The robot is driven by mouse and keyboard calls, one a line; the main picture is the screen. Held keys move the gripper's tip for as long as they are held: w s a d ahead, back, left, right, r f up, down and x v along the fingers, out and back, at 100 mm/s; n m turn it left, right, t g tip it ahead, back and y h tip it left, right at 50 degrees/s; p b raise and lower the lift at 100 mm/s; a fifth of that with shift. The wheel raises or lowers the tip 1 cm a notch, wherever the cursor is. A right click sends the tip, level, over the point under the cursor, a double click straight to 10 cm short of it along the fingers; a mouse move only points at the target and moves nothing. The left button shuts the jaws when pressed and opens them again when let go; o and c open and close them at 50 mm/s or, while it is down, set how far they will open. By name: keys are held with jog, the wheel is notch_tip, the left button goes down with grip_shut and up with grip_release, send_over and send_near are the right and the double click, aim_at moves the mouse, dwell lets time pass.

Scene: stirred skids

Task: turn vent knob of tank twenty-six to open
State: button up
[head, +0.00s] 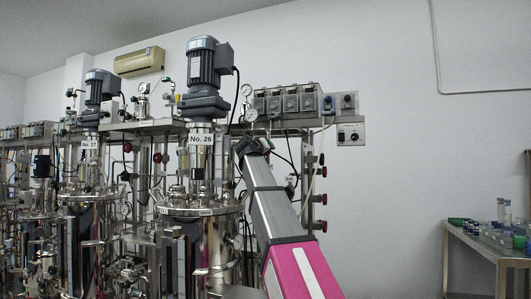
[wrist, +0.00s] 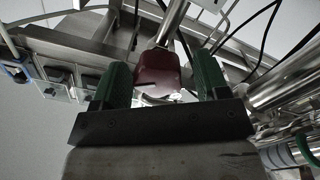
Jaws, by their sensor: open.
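Tank twenty-six (head: 198,230) is a shiny steel vessel with a "No. 26" label (head: 201,139) below its grey motor (head: 206,65). My arm reaches up in front of its right side. My gripper (head: 250,146) is beside the upper column, just right of the label. In the wrist view, a dark red knob (wrist: 162,73) on a metal stem sits between the two green fingers of my open gripper (wrist: 161,68). I cannot tell whether either finger touches it. In the head view this knob is hidden behind my gripper.
Tank twenty-seven (head: 90,200) stands to the left. Pressure gauges (head: 251,115) and a row of grey control boxes (head: 290,101) are close above and right of my gripper. Several red valve handles (head: 319,198) line the rack at right. A side table (head: 490,246) holds bottles; open floor space lies before it.

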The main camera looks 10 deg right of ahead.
jog(key=v, duration=0.9)
